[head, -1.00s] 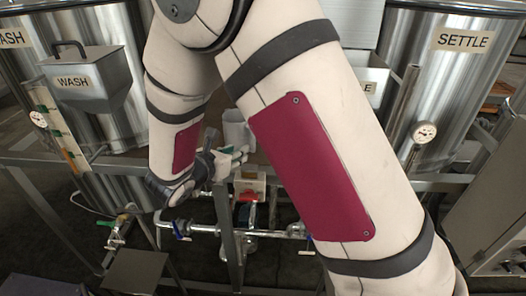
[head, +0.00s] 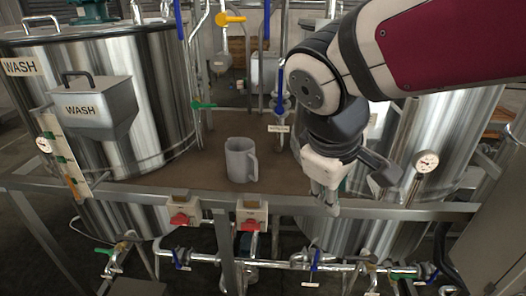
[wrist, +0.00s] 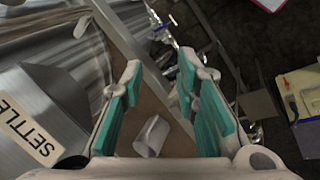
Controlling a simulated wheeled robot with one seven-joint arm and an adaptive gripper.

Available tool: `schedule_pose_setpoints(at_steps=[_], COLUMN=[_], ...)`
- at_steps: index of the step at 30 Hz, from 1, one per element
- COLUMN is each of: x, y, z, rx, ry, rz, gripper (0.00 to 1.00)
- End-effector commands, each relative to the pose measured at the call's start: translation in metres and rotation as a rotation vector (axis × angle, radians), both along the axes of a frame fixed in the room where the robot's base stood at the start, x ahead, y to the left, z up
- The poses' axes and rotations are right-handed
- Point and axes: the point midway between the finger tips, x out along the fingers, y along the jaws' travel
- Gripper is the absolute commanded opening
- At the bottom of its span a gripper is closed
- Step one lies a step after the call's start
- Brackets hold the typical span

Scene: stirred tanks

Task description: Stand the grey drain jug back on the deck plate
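The grey drain jug (head: 240,160) stands upright on the brown deck plate (head: 285,178), its handle toward the right in the head view. My gripper (head: 330,205) is to the right of the jug, pointing down near the deck's front edge, clearly apart from it. In the wrist view the fingers of my gripper (wrist: 160,72) are spread, with teal pads and nothing held between them. The jug (wrist: 152,136) shows beyond the fingers there, small, over the brown deck.
The WASH tank (head: 150,110) stands left of the jug. Another steel tank (head: 450,130) is behind my arm on the right. A SETTLE hopper (wrist: 45,110) is close by in the wrist view.

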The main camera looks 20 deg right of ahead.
Motion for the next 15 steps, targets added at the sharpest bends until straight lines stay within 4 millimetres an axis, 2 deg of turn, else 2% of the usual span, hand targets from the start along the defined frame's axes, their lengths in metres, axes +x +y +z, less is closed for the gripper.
schedule_pose_setpoints(at_steps=[3,6,10,15], x=[-0.023,-0.035,-0.043,-0.046], y=[0.013,0.025,0.036,0.041], z=[0.013,0.022,0.031,0.034], rx=[0.188,0.321,0.437,0.489], ry=[-0.129,-0.212,-0.284,-0.311], rz=[-0.154,-0.251,-0.327,-0.361], gripper=[0.28,0.28,0.28,0.28])
